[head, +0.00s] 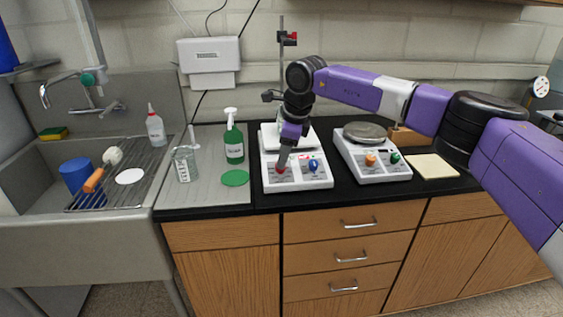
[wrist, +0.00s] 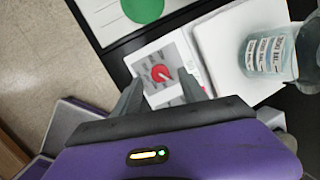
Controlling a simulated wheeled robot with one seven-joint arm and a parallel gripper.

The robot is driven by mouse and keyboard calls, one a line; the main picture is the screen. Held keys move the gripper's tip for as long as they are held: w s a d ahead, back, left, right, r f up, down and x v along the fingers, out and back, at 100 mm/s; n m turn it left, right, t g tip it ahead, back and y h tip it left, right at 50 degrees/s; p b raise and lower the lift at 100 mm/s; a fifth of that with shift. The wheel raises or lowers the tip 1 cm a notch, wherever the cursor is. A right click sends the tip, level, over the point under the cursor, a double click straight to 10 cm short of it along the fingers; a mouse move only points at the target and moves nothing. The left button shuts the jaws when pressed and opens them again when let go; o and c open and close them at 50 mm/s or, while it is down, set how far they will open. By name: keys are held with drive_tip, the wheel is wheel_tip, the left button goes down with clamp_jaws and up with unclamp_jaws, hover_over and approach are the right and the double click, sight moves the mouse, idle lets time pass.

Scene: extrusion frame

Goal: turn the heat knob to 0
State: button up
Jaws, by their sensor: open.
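A white hot plate unit (head: 299,184) stands on the black counter, with a red knob (head: 280,170) and a blue knob (head: 313,165) on its front panel. Their labels are too small to read in the head view. My gripper (head: 283,162) points down just above the red knob. In the wrist view, the red knob (wrist: 161,73) shows a white pointer line and lies just beyond my open fingertips (wrist: 160,86), roughly between them. I cannot tell whether the fingers touch it. The blue knob is not visible in the wrist view.
A labelled glass beaker (wrist: 268,54) stands on the unit's white top plate, close to my gripper. A second unit (head: 375,171) with orange and green knobs stands to the right. A green bottle (head: 234,143) and a green disc (head: 235,178) are to the left.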

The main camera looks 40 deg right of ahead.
drive_tip(key=shift+v, duration=2.15)
